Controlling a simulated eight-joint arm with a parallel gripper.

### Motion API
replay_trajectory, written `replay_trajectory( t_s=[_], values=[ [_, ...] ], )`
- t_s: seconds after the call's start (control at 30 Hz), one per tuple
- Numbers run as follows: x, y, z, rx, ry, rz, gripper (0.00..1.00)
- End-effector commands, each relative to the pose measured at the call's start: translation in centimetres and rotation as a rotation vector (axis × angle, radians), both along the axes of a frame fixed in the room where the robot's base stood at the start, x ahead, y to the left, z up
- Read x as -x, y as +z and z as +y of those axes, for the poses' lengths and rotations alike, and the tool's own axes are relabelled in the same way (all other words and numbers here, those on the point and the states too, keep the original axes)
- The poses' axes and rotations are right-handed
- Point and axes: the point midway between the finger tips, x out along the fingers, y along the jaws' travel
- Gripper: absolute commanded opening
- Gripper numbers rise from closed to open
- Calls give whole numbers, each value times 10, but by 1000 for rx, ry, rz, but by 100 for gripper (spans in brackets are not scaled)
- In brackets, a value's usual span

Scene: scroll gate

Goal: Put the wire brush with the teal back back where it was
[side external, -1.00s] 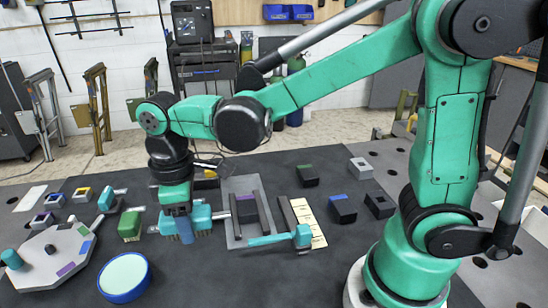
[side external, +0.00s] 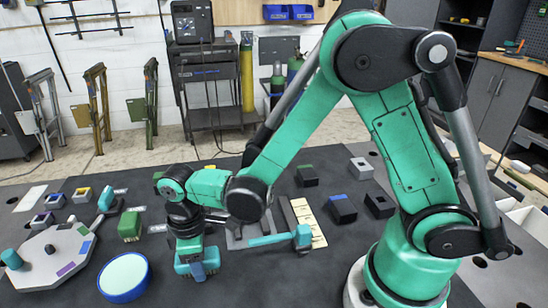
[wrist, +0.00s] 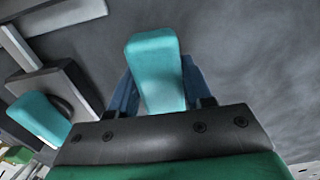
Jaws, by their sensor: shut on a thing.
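The wire brush with the teal back (side external: 183,267) is in my gripper (side external: 198,268), in front of the grey plate in the side external view. In the wrist view the brush's teal back (wrist: 153,65) sits between the blue fingers of my gripper (wrist: 158,92). My gripper is shut on it. The bristles are hardly visible, and I cannot tell how high the brush is above the table. A second brush with a green back (side external: 130,225) stands to the left, apart from my gripper.
A teal-headed tool (side external: 285,237) lies right of my gripper, by the grey plate (side external: 236,242) with dark rails. A round blue-rimmed dish (side external: 125,277) is close on the left, beyond it a pale octagonal board (side external: 45,262). Dark blocks stand behind on the right. The front middle looks clear.

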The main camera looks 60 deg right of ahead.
Motion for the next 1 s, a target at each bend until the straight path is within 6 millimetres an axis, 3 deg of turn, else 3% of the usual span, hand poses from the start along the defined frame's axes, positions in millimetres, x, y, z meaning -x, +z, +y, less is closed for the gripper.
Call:
replay_trajectory(
  t_s=[0.13,0.17,0.23,0.27,0.67,1.0],
  values=[
    [0,-3,0,0,0,0,0],
    [0,-3,0,0,0,0,53],
    [0,-3,0,0,0,0,73],
    [0,-3,0,0,0,0,76],
    [0,3,0,0,0,0,76],
    [0,59,0,0,0,0,76]
  ],
)
